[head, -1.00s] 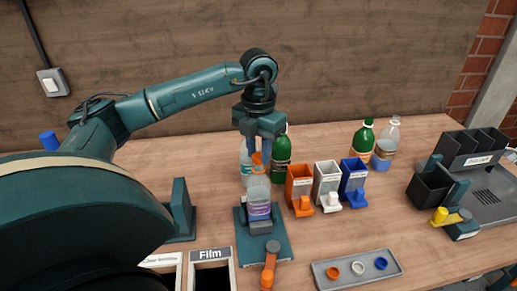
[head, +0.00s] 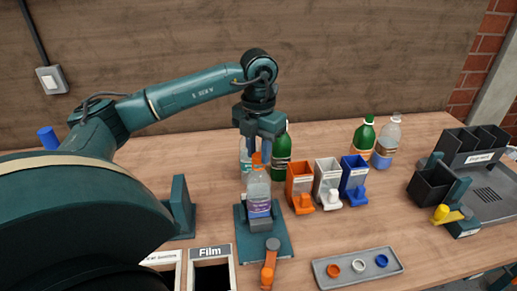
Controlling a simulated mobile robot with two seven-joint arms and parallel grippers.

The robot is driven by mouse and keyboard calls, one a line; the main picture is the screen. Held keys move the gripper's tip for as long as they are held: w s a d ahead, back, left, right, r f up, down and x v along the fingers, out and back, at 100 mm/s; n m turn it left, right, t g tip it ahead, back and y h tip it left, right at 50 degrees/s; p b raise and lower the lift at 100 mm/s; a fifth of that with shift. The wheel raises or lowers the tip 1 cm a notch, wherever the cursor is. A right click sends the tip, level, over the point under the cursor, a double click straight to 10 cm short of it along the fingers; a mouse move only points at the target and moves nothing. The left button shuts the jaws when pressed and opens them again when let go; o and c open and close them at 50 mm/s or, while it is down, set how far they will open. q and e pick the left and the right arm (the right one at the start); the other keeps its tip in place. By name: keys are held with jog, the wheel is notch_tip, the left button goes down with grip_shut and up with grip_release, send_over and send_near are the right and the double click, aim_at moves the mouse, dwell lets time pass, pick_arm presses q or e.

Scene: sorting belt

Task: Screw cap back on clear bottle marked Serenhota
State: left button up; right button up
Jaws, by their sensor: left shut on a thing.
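My left gripper (head: 258,150) points down over a clear bottle (head: 257,190) and is shut on an orange cap (head: 257,161). The cap is at the bottle's mouth; I cannot tell whether its thread has caught. The bottle stands upright in a dark teal fixture (head: 279,236) and has a purple and white label, whose print is too small to read. My right gripper is not in view.
Behind stand another clear bottle (head: 245,154) and a green bottle (head: 281,154). Orange (head: 300,181), white (head: 328,180) and blue (head: 354,177) dispensers stand to the right. A grey tray (head: 343,277) with three rings lies in front. A black bin rack (head: 470,165) is at far right.

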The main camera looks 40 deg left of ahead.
aim_at(259, 155)
pick_arm(q)
jog(key=shift+f, duration=0.2)
dwell(0.3)
jog(key=o, duration=1)
jog(key=shift+r, duration=0.1)
notch_tip(259, 155, up, 13)
jog(key=shift+p, duration=0.9)
